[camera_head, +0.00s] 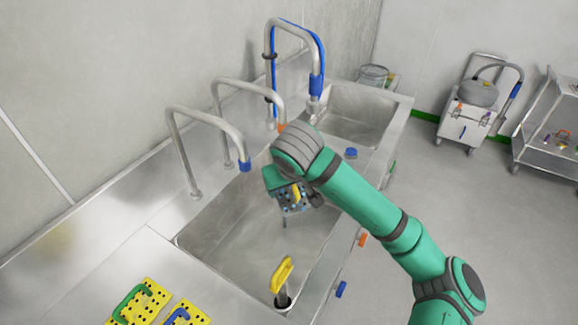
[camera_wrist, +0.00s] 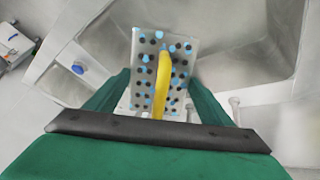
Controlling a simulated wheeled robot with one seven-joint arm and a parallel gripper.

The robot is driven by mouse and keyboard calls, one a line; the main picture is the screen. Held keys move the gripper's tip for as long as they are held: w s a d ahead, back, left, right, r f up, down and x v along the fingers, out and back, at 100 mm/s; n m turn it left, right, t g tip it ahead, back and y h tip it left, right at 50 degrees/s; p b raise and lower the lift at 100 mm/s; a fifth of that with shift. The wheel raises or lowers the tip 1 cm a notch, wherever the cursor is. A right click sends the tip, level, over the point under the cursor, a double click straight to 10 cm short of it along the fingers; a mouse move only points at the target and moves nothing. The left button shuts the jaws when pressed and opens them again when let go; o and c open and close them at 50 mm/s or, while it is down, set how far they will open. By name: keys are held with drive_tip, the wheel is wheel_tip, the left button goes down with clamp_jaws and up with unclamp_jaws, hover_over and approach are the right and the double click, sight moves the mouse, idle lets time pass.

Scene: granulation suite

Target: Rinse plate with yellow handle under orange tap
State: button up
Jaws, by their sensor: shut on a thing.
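The grey perforated plate (camera_wrist: 140,60) with dark holes and light blue spots fills the middle of the wrist view. Its yellow handle (camera_wrist: 163,85) runs lengthwise between the fingers of my gripper (camera_wrist: 160,98), which is shut on it. In the head view the plate (camera_head: 292,203) hangs tilted from my gripper (camera_head: 284,190), over the large sink basin (camera_head: 215,225). The orange-tipped tap (camera_head: 281,126) is the middle spout, above and behind my gripper in the picture. My forearm hides part of its surroundings. No water stream is visible.
A blue-tipped tap (camera_head: 244,165) stands left, and a blue-hosed tap (camera_head: 316,85) at the back. A yellow-handled upright piece (camera_head: 282,275) stands at the basin's near corner. Yellow perforated plates with green (camera_head: 132,304) and blue (camera_head: 177,317) handles lie on the counter.

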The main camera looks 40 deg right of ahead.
drive_tip(key=shift+s+a+r, duration=0.65)
drive_tip(key=shift+s+r, duration=0.3)
drive_tip(key=shift+s, duration=0.05)
drive_tip(key=shift+s+a+r, duration=0.65)
drive_tip(key=shift+s+r, duration=0.25)
drive_tip(key=shift+s, duration=0.05)
drive_tip(key=shift+w, duration=0.1)
